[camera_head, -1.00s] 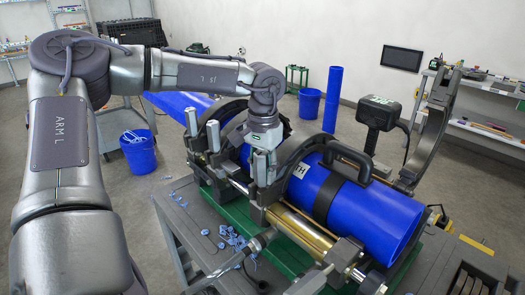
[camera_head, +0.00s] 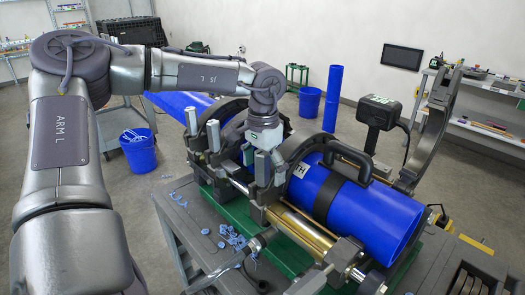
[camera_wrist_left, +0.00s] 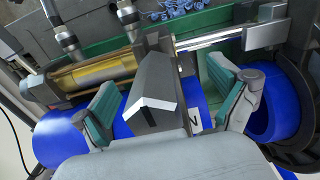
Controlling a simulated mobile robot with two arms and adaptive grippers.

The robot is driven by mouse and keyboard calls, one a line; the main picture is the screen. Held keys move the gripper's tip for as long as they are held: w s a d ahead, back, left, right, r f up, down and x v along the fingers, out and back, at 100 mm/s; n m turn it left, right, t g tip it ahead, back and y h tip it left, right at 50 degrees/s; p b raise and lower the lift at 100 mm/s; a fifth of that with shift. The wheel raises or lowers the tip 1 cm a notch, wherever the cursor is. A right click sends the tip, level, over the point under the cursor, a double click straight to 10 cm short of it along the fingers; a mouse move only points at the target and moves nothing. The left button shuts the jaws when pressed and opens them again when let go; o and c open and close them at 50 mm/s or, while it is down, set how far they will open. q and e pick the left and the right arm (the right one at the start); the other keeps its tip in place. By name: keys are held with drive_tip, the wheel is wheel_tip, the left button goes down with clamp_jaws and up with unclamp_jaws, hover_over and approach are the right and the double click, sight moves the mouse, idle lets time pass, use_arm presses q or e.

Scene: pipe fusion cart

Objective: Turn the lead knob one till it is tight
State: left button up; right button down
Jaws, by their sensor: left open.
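The pipe fusion machine carries silver upright clamp knobs, one (camera_head: 193,121) at the far left and one (camera_head: 214,135) next to it. I cannot tell which one the task calls lead knob one. My left gripper (camera_head: 264,158) is over the clamps in the middle of the machine, right of these two knobs. In the left wrist view its two teal-padded fingers (camera_wrist_left: 172,106) are wide apart. A dark grey block (camera_wrist_left: 157,85) with a white edge lies between them in the picture; I see no grip on it. My right gripper is not seen.
A blue pipe (camera_head: 375,213) with a black carrying handle (camera_head: 350,160) lies in the machine at right. Blue shavings (camera_head: 230,238) lie on the grey cart top. A dark tool (camera_head: 380,115) and a grey arched frame (camera_head: 430,135) stand behind.

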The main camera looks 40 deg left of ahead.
use_arm(q)
drive_tip(key=shift+r, duration=0.1)
wheel_tip(320, 180, up, 6)
drive_tip(key=p, duration=0.4)
